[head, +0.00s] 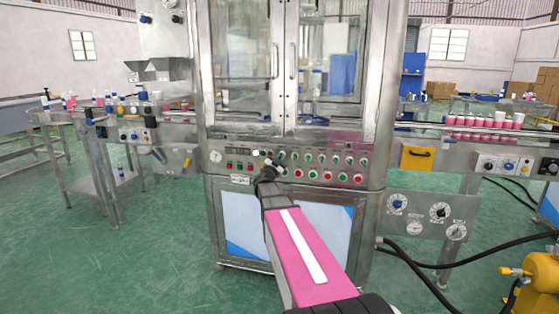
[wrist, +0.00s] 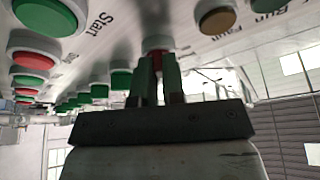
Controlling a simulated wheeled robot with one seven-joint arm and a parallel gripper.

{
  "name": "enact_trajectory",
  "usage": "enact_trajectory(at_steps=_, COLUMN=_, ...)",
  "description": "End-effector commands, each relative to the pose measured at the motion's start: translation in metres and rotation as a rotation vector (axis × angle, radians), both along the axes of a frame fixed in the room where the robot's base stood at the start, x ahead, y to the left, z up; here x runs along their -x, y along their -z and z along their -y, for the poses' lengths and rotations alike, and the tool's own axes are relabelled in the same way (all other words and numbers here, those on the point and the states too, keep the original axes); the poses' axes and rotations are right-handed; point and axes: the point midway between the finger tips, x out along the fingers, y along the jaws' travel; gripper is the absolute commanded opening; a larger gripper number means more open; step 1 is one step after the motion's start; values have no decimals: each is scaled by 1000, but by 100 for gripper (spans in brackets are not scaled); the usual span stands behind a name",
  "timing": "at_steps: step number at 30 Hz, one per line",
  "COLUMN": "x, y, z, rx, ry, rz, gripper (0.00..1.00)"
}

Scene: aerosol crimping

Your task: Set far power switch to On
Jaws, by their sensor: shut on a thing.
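My gripper (head: 268,168) reaches the left-middle part of the button panel (head: 335,167) on the steel machine in the head view. In the wrist view, my gripper's fingers (wrist: 157,72) are shut on a red switch knob (wrist: 155,54) with a pale round base on the panel. The fingers hide most of this knob, so its On or Off position cannot be told. In the head view my gripper covers it. No label naming the far power switch is readable.
Green buttons (wrist: 51,15) and red buttons (wrist: 33,60) stand close to the fingers in the wrist view, with a brownish button (wrist: 216,18) at the upper right. Glass doors (head: 325,60) rise above the panel. Black hoses (head: 425,258) lie on the floor at right.

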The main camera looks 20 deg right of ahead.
Motion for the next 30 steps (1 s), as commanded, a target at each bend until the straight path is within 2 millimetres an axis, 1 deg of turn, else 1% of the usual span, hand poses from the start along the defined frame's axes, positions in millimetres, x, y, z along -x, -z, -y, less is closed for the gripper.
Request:
enact_trajectory(at_steps=1, x=1, y=0, z=0, rx=-4, ry=-1, rz=2, gripper=16)
enact_trajectory(at_steps=3, x=1, y=0, z=0, rx=-3, ry=-1, rz=1, gripper=35)
enact_trajectory(at_steps=11, x=0, y=0, z=0, rx=-1, ry=-1, rz=0, gripper=35)
enact_trajectory(at_steps=14, x=4, y=2, z=-3, rx=-1, ry=-1, rz=0, gripper=35)
enact_trajectory(at_steps=17, x=12, y=5, z=-11, rx=-1, ry=-2, rz=-1, gripper=35)
enact_trajectory(at_steps=24, x=42, y=20, z=-41, rx=-1, ry=-2, rz=-1, gripper=35)
enact_trajectory(at_steps=30, x=62, y=30, z=-63, rx=-2, ry=-1, rz=1, gripper=35)
